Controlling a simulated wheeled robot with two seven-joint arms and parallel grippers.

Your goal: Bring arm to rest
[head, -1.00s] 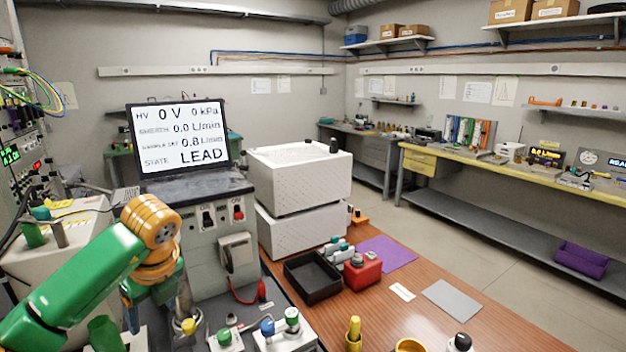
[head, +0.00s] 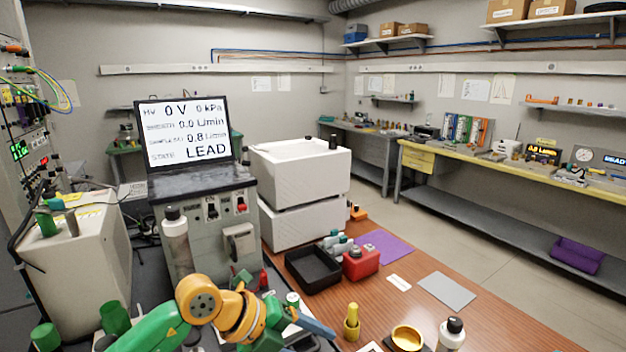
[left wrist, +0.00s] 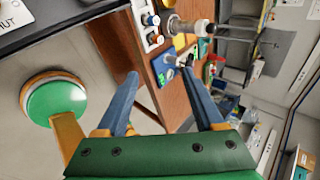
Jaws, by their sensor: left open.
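My left arm comes in low from the left in the head view, green with orange joints. Its gripper (head: 316,324) is at the bottom, beside the small bench parts and left of the wooden table. In the left wrist view the two blue fingers of the left gripper (left wrist: 160,75) stand well apart with nothing held between them. The fingers are only partly seen in the head view. My right arm and gripper are not in view.
The instrument with the screen (head: 188,133) reading LEAD stands behind my arm. A white bottle (head: 175,240) stands before it. A black tray (head: 313,271), red container (head: 360,263), yellow dispenser (head: 352,323) and white bottle (head: 451,335) stand on the table. Its right part is mostly clear.

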